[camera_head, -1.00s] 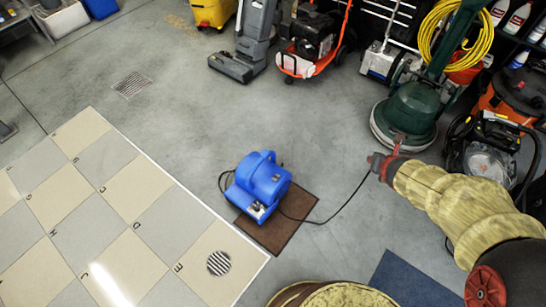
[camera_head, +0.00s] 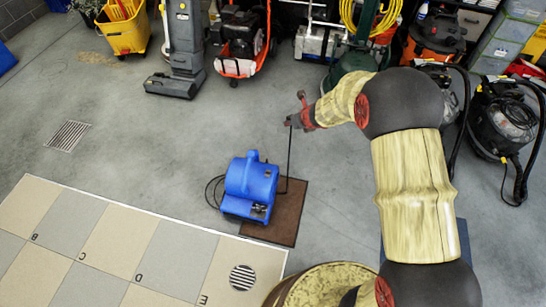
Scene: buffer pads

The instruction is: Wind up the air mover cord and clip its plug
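The blue air mover (camera_head: 250,187) stands on a brown mat (camera_head: 289,217) on the concrete floor. Its black cord (camera_head: 289,160) runs from the mover's right side up to my gripper (camera_head: 290,122). A loop of the cord (camera_head: 211,190) shows at the mover's left side. My gripper is above and beyond the mover, slightly to its right, and appears shut on the cord's free end. The plug is too small to make out at the fingers. The clip cannot be made out either.
Floor machines, a yellow mop bucket (camera_head: 122,30) and vacuums (camera_head: 503,115) line the back and right. The floor left of the mover is clear.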

